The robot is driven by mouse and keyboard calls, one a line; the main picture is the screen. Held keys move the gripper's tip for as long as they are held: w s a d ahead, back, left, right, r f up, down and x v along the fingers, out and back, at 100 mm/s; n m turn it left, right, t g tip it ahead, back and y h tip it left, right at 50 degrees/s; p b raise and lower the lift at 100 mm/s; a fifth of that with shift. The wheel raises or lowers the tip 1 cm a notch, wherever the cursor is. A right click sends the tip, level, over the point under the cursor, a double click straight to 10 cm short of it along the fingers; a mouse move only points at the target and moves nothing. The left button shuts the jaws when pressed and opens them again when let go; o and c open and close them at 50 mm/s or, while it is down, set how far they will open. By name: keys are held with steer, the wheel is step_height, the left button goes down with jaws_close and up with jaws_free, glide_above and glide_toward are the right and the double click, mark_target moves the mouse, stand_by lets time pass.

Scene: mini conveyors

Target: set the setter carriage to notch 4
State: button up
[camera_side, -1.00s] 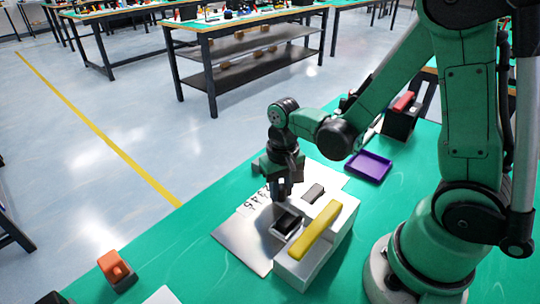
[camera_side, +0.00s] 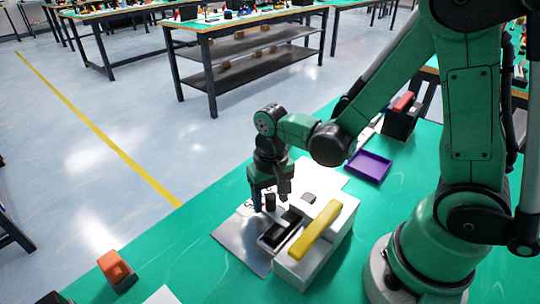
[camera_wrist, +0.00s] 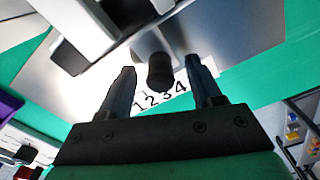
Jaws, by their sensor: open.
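The setter is a pale grey block with a yellow bar (camera_side: 316,232) on a metal plate (camera_side: 238,242). A black knob (camera_wrist: 160,72) stands up, apparently on the setter carriage, a grey piece (camera_wrist: 147,42) partly hidden behind it. Printed digits 1, 2, 3 and 4 (camera_wrist: 160,97) show beside the knob in the wrist view. My gripper (camera_side: 271,196) is open, with one finger on either side of the knob (camera_side: 270,202). In the wrist view gaps show between the knob and both fingers (camera_wrist: 163,82). I cannot tell which notch the carriage is at.
A purple tray (camera_side: 369,166) lies behind the setter, near a dark box with a red top (camera_side: 403,102). An orange object (camera_side: 115,266) stands at the front left. The green bench top (camera_side: 190,245) is clear between it and the plate.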

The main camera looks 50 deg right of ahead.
mark_target(271, 196)
steer(key=shift+r, duration=2.75)
step_height(271, 196, up, 7)
steer(key=d+n+t, duration=0.2)
steer(key=n+t, duration=0.2)
steer(key=t, duration=0.3)
steer(key=shift+s+n, duration=0.3)
steer(key=shift+s, duration=0.15)
steer(key=shift+f, duration=0.1)
